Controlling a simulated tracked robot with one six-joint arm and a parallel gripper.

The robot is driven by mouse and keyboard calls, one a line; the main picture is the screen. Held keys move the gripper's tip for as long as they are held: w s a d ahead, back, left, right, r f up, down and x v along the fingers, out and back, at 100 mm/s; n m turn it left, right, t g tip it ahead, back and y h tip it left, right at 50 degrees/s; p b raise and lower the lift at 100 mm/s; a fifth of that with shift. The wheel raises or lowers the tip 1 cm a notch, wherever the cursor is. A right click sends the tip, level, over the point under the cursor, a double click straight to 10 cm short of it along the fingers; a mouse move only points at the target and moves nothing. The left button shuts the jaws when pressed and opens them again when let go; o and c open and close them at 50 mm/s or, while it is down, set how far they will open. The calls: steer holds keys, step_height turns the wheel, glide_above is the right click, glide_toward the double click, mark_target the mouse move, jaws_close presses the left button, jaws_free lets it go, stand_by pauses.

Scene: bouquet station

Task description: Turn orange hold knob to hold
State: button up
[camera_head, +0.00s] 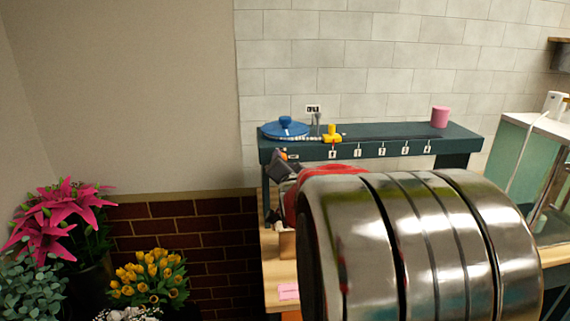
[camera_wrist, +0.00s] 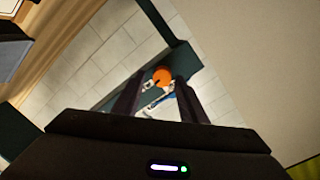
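The orange hold knob (camera_wrist: 162,76) shows in the wrist view between and just beyond my fingertips, on the face of the dark green shelf. In the head view a small part of the orange knob (camera_head: 284,155) shows at the shelf's left end, beside my gripper (camera_head: 281,168). In the wrist view my gripper (camera_wrist: 157,90) is open, with one dark finger on each side of the knob. I cannot tell whether a finger touches it. A white and blue part lies just below the knob. My own arm hides much of the area below the shelf in the head view.
The dark green shelf (camera_head: 385,131) carries a blue round lid (camera_head: 286,128), a yellow piece (camera_head: 332,134) and a pink cylinder (camera_head: 440,117); numbered labels line its front. Pink lilies (camera_head: 60,220) and yellow tulips (camera_head: 150,277) stand at left. A glass-sided case (camera_head: 525,160) is at right.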

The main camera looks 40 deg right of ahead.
steer(key=shift+o, duration=0.4)
steer(key=shift+a, duration=0.15)
steer(key=v, duration=1.3)
steer(key=shift+s, duration=0.35)
steer(key=shift+a, duration=0.1)
steer(key=s+a+f+n+g+y, duration=0.1)
steer(key=a+f+n+g+y, duration=0.2)
steer(key=a, duration=0.5)
steer(key=a+f+n+g+y, duration=0.1)
steer(key=a+f+n+y, duration=0.3)
steer(key=a, duration=0.5)
steer(key=s+a+f+n+g+y, duration=0.2)
steer(key=s+a+f+n+g, duration=0.2)
steer(key=s+a+n, duration=0.5)
steer(key=s+a, duration=0.2)
steer(key=a, duration=0.1)
steer(key=shift+s+f+y, duration=0.3)
steer(key=shift+y, duration=0.1)
